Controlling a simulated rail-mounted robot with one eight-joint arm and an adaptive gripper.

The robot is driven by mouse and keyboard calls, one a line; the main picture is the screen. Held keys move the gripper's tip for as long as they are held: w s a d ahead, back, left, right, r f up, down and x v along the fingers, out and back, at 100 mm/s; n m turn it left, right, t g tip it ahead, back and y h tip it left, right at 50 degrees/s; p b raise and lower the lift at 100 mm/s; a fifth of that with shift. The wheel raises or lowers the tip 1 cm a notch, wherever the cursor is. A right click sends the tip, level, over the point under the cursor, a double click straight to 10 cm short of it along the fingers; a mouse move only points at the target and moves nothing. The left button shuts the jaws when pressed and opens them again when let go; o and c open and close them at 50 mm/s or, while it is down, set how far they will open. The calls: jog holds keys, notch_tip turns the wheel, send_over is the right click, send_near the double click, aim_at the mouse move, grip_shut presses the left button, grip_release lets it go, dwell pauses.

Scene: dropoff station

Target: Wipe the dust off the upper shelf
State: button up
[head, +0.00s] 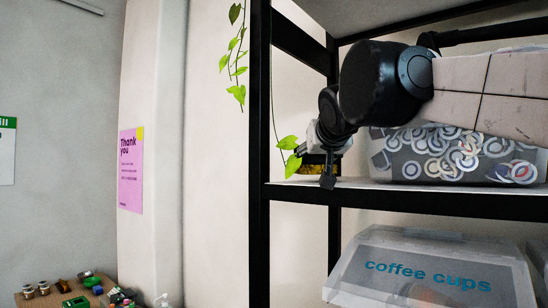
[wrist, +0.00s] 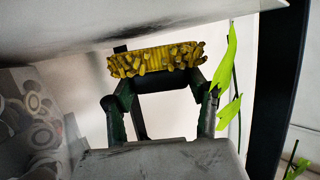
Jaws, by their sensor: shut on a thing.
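The upper shelf (head: 400,199) is a pale board with a black front edge, held by a black frame. My gripper (head: 322,172) is at its left end and shut on a yellow, knobbly sponge (head: 316,169). In the wrist view, the sponge (wrist: 155,60) sits between my two fingertips, with its flat side towards the shelf surface (wrist: 70,18). Dark smudges of dust (wrist: 110,40) show on that surface close to the sponge. The sponge looks at or very near the shelf; I cannot tell whether it touches.
A clear bin with ring patterns (head: 440,153) stands on the upper shelf to the right. A leafy vine (head: 289,143) hangs beside my gripper, near the black left post (head: 259,150). A coffee cups box (head: 430,270) stands below.

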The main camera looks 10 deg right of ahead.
jog(key=shift+f+b, duration=0.4)
jog(key=shift+f, duration=0.5)
jog(key=shift+w+d+r, duration=0.1)
jog(key=shift+d+r, duration=0.05)
jog(key=shift+r, duration=0.2)
dwell(0.3)
jog(key=shift+a+p, duration=0.2)
jog(key=shift+p, duration=0.2)
jog(key=shift+s+a+f, duration=0.1)
jog(key=shift+s+a, duration=0.4)
jog(key=shift+s, duration=0.15)
jog(key=shift+w+d+f, duration=0.1)
jog(key=shift+w+d, duration=0.55)
jog(key=shift+d, duration=0.05)
jog(key=shift+a, duration=0.1)
